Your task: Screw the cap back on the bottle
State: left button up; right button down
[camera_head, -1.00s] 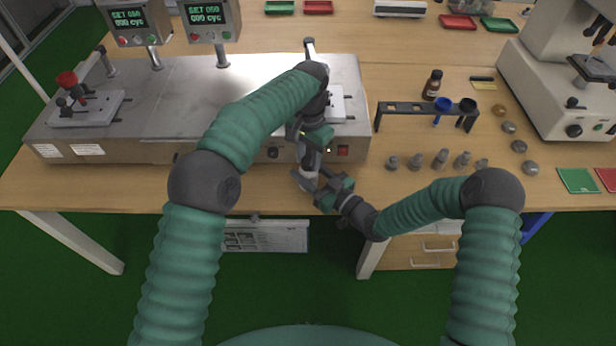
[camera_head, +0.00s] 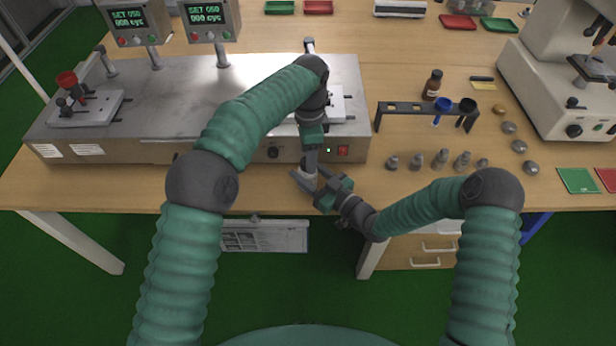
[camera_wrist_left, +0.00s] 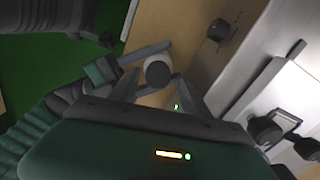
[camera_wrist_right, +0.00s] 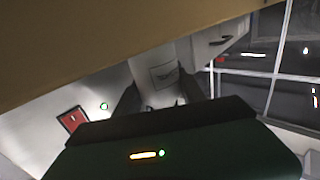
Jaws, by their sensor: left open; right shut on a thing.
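A small pale bottle (camera_head: 307,182) is upright at the table's front edge. It shows better in the left wrist view (camera_wrist_left: 147,62), with a dark round top (camera_wrist_left: 158,73) that looks like the cap; how firmly it is seated I cannot tell. My right gripper (camera_head: 312,185) is shut on the bottle from the side; it also shows in the left wrist view (camera_wrist_left: 146,72). My left gripper (camera_wrist_left: 160,88) points down from above, its fingers open with the dark top between and beyond them. In the head view my left gripper (camera_head: 309,170) partly hides the bottle.
A steel machine (camera_head: 200,100) with a red switch (camera_head: 343,150) stands just behind the grippers. A dark rack (camera_head: 420,108), a brown bottle (camera_head: 432,84) and several metal weights (camera_head: 441,159) are to the right. The table's front edge is close below the grippers.

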pick_arm(q)
notch_tip(320, 180, up, 3)
jog(key=shift+r, duration=0.2)
jog(key=shift+c, duration=0.4)
jog(key=n, duration=0.3)
jog(key=shift+r, duration=0.35)
jog(key=n, duration=0.3)
jog(key=r+n, duration=0.1)
jog(key=n, duration=0.2)
jog(key=shift+r, duration=0.1)
jog(key=n, duration=0.2)
jog(key=r+n, duration=0.1)
jog(key=n, duration=0.3)
jog(key=shift+s+r+n, duration=0.1)
jog(key=shift+r+n, duration=0.2)
jog(key=shift+n, duration=0.1)
jog(key=shift+f, duration=0.1)
